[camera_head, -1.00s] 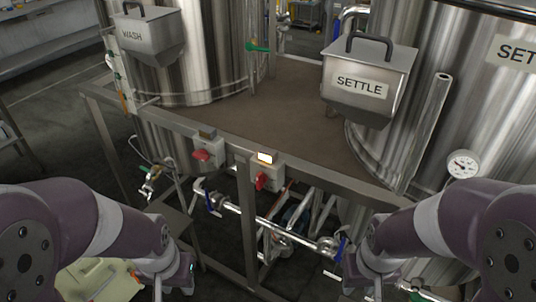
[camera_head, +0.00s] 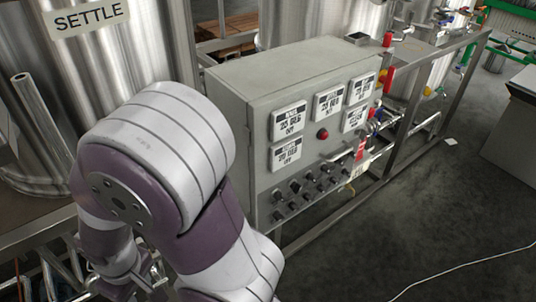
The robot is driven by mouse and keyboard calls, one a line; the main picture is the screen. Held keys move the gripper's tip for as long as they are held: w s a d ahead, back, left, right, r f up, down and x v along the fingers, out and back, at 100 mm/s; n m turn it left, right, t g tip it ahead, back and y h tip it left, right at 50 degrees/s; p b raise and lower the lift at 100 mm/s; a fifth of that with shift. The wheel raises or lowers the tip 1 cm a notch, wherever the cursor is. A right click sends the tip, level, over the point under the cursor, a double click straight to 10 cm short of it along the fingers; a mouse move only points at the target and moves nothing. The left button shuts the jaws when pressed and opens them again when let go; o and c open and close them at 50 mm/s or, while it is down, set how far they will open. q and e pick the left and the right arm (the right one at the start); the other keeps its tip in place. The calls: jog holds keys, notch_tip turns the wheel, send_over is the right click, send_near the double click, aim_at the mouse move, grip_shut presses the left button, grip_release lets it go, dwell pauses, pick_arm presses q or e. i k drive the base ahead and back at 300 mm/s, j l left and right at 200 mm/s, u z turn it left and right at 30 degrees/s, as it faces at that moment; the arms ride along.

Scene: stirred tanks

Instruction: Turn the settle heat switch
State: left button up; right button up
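A grey control cabinet (camera_head: 322,145) stands in the middle of the view. Its front carries several white displays, among them one at the upper left (camera_head: 290,122), and a red round button (camera_head: 322,134). Below them are rows of small dark switches (camera_head: 295,187). Their labels are too small to read, so I cannot tell which is the settle heat switch. My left gripper is out of view.
A steel tank with a SETTLE sign (camera_head: 87,16) stands at the left. A steel frame (camera_head: 425,95) with pipes and red and yellow valve parts runs behind the cabinet's right side. The dark floor (camera_head: 420,225) is clear at the lower right, except for a thin white cable (camera_head: 465,268).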

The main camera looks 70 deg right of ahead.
aim_at(293, 205)
jog(key=z, duration=0.4)
jog(key=l+z, duration=0.1)
jog(key=z, duration=0.35)
jog(key=k+l+z, duration=0.1)
jog(key=z, duration=0.7)
jog(key=l+z, duration=0.1)
jog(key=z, duration=0.35)
jog(key=l+z, duration=0.1)
jog(key=z, duration=0.3)
